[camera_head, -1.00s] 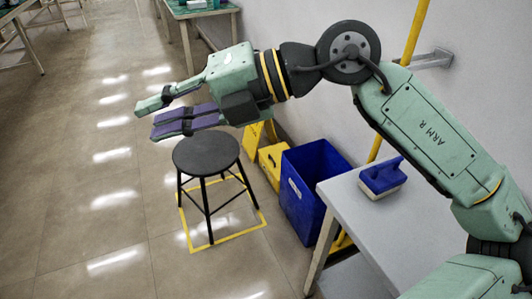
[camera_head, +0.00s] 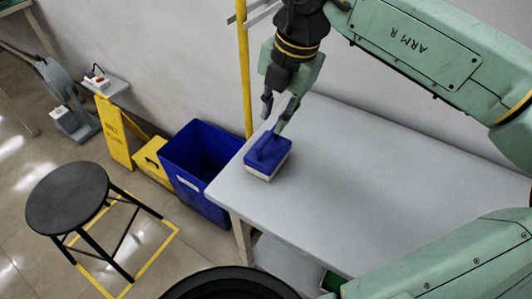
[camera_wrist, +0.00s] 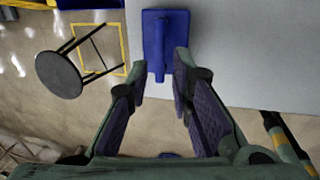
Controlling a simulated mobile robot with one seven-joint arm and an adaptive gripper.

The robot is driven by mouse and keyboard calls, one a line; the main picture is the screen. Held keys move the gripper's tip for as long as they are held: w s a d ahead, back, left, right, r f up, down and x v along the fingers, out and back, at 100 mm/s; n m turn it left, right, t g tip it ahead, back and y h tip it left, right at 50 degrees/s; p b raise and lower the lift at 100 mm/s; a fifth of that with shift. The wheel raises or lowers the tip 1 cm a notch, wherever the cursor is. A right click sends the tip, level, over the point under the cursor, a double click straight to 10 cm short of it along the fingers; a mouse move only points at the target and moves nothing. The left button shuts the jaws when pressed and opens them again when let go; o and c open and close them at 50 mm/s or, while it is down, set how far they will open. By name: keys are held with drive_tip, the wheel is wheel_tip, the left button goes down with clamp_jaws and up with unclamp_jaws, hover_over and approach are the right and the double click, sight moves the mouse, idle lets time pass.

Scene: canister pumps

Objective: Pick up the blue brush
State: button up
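The blue brush (camera_head: 274,158), a blue block with a raised handle and a pale bristle base, sits upright on the grey table near its left end. My gripper (camera_head: 273,118) points down just above it, with its fingers apart. In the wrist view the brush (camera_wrist: 177,24) lies ahead of my open gripper (camera_wrist: 161,62), and its handle shows between the two purple-padded fingers. I cannot tell whether a finger touches the handle.
The grey table (camera_head: 380,185) is clear to the right of the brush. A blue bin (camera_head: 196,165) and a yellow box (camera_head: 150,160) stand left of it. A black stool (camera_head: 68,197) is on the floor. A yellow pole (camera_head: 244,70) rises behind near the wall.

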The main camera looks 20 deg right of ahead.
sight(268, 136)
drive_tip(key=f+b, duration=0.1)
drive_tip(key=f, duration=0.1)
drive_tip(key=f+b, duration=0.1)
drive_tip(key=f, duration=0.2)
drive_tip(key=w+a+f+b, duration=0.1)
drive_tip(key=f, duration=0.2)
drive_tip(key=shift+w+a, duration=0.1)
drive_tip(key=shift+c, duration=0.6)
clamp_jaws()
